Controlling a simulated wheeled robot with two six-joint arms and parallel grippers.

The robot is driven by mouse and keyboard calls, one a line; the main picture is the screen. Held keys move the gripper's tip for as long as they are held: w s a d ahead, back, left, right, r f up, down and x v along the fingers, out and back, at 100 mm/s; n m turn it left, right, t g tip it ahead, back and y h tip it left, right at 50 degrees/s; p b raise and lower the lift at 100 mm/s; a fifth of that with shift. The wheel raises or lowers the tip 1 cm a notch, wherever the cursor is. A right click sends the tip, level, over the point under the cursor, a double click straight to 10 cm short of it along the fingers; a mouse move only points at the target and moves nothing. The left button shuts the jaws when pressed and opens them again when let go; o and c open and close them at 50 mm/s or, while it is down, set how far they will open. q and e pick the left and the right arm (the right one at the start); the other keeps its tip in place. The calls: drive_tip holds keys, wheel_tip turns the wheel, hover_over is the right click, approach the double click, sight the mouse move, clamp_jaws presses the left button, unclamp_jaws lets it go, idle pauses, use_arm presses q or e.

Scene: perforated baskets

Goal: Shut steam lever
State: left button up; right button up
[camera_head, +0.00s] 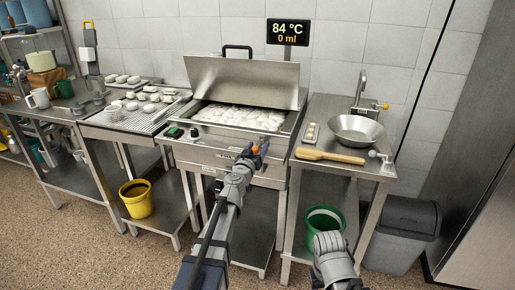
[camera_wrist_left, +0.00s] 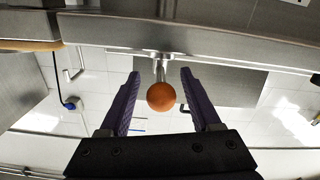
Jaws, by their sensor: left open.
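The steam lever is a short metal stem with an orange ball knob (camera_wrist_left: 161,97). In the wrist view the stem comes from the metal front edge of the steamer. In the head view the knob (camera_head: 256,149) is a small orange spot at the steamer's front, partly hidden by my gripper. My left gripper (camera_head: 255,152) is in front of the steamer. Its two purple fingers (camera_wrist_left: 156,88) are open, one on each side of the knob, with gaps visible. My right arm's grey end (camera_head: 330,243) shows at the bottom; its fingers cannot be made out.
The steamer (camera_head: 230,143) has a raised lid (camera_head: 240,80) and white pieces inside. A display (camera_head: 288,32) reads 84 °C and 0 ml. A green bucket (camera_head: 324,220) and yellow bucket (camera_head: 137,199) stand low.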

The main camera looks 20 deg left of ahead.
use_arm(q)
clamp_jaws()
idle(0.4)
idle(0.9)
